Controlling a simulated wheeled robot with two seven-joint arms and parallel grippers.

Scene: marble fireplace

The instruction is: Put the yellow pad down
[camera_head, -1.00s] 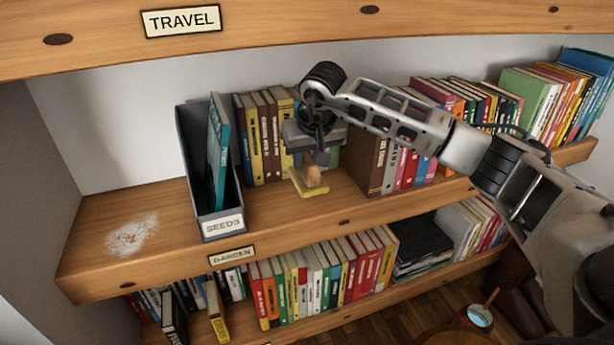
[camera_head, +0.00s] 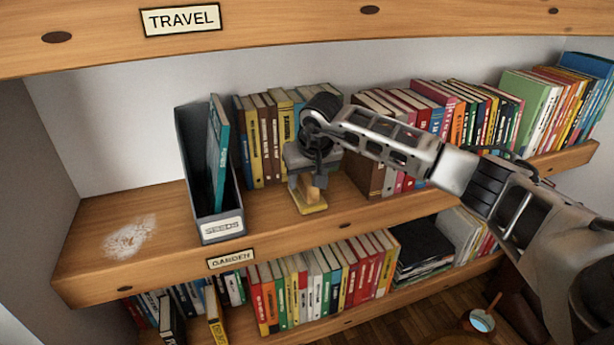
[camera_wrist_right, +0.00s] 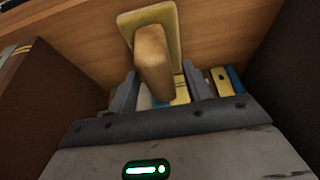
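The yellow pad (camera_head: 313,209) is a flat yellow plate with a wooden block handle. It is at the front part of the middle shelf (camera_head: 270,222), right of the seeds box, and looks to be resting on the board. In the right wrist view the pad (camera_wrist_right: 174,22) is against the wood and its handle (camera_wrist_right: 153,62) points towards my gripper. My right gripper (camera_head: 312,180) is above the pad. Its fingers (camera_wrist_right: 160,82) stand either side of the handle, with a gap visible at the right finger. My left gripper is not in view.
A grey box (camera_head: 222,229) with a teal book stands left of the pad. Books (camera_head: 262,140) stand behind, and a brown book (camera_head: 366,178) is close on the right. A whitish dusty patch (camera_head: 130,236) marks the free left end of the shelf. The TRAVEL shelf (camera_head: 300,22) is overhead.

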